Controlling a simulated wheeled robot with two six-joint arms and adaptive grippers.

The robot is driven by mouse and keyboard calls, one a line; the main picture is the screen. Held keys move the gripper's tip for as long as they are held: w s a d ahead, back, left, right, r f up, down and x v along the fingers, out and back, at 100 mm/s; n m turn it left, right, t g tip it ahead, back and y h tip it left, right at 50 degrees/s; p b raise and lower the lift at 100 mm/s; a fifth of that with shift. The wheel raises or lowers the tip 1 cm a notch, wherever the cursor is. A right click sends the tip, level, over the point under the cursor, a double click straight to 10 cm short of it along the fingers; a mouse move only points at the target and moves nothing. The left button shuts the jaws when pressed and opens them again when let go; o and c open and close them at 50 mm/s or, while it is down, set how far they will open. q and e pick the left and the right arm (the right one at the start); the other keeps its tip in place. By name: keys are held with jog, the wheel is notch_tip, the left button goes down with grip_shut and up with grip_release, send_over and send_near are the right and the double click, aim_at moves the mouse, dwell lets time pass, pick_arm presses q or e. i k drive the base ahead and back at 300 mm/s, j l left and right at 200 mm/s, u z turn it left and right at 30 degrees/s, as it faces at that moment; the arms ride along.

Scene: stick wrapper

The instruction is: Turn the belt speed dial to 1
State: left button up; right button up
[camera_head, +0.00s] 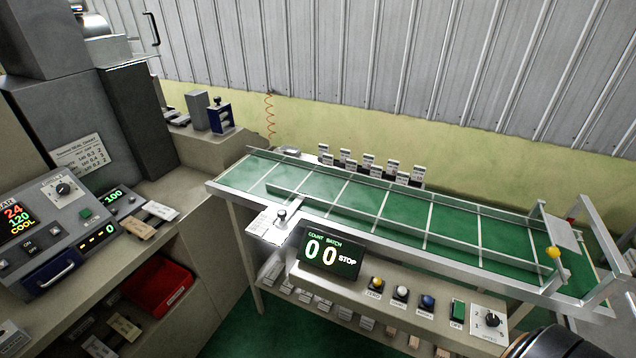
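The belt speed dial (491,320) is a black knob on a small white plate at the right end of the control shelf under the conveyor. Small marks surround the knob; its exact setting is too small to read surely. A dark rounded part, apparently my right arm, shows at the bottom right edge, close to the dial plate. No fingertips of my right gripper show. My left gripper is not in view.
The green conveyor belt (400,217) with metal rails runs above the shelf. Left of the dial are a green switch (457,312), blue, white and yellow buttons, and a display (331,254) reading 00 STOP. A heater panel with another dial (63,189) stands at left.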

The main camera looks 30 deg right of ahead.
aim_at(492, 320)
jog(key=k+z, duration=0.2)
jog(key=z, duration=2.05)
